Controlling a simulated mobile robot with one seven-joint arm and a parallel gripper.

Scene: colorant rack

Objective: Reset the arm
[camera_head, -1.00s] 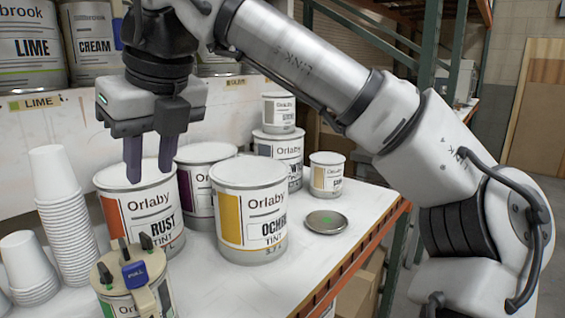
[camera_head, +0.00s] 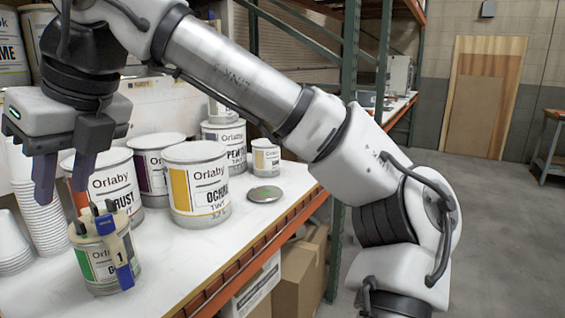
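My gripper (camera_head: 62,188) hangs at the left of the head view, fingers pointing down. Its two dark fingers are apart with nothing held between them. It appears in front of a stack of white paper cups (camera_head: 44,222) and the left edge of the RUST tint can (camera_head: 115,185); the exact distance to them is hard to tell. A small can with a green label (camera_head: 98,262), with a blue and beige clamp-like part on its top, stands below and to the right of the fingers. My arm stretches from the upper left to the lower right.
The OCHRE can (camera_head: 197,182) and other tint cans stand behind on the white shelf (camera_head: 190,258). A round metal disc (camera_head: 264,194) lies near the orange-edged front. Cardboard boxes (camera_head: 298,280) sit beneath. A green rack post (camera_head: 350,120) stands behind my arm; open floor lies right.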

